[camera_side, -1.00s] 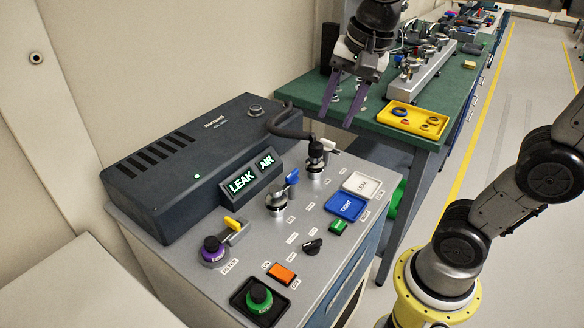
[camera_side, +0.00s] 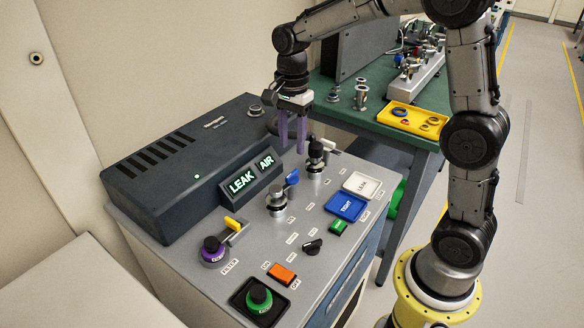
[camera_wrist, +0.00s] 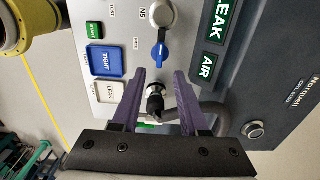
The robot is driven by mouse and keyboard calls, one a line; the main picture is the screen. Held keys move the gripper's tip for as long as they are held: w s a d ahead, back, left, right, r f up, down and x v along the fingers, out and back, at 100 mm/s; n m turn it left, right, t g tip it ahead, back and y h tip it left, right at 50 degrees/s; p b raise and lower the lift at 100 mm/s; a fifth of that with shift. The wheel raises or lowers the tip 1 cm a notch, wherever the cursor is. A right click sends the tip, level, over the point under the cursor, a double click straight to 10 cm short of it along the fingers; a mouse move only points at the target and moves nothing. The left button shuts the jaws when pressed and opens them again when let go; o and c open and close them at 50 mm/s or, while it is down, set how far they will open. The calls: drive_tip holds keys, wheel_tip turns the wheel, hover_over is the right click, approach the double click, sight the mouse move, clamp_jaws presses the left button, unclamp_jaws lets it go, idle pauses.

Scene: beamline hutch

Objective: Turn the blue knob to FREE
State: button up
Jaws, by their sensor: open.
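The blue knob (camera_side: 292,177) is a small blue lever on a silver round valve body (camera_side: 277,198) on the grey panel top. In the wrist view the blue knob (camera_wrist: 160,52) lies just beyond the fingertips, with its pointed end toward my gripper. My gripper (camera_side: 292,149) points down above the panel, behind the knob in the side view, with its purple fingers apart and nothing held. In the wrist view a black-topped fitting (camera_wrist: 155,103) shows between the fingers (camera_wrist: 160,75).
A dark box (camera_side: 180,150) with lit LEAK and AIR signs stands behind the knob. A black-topped fitting (camera_side: 315,150) with a hose stands close to my fingers.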

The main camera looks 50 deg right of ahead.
sight(292, 173)
wheel_tip(292, 173, down, 8)
drive_tip(key=shift+f, duration=0.15)
idle(0.3)
clamp_jaws()
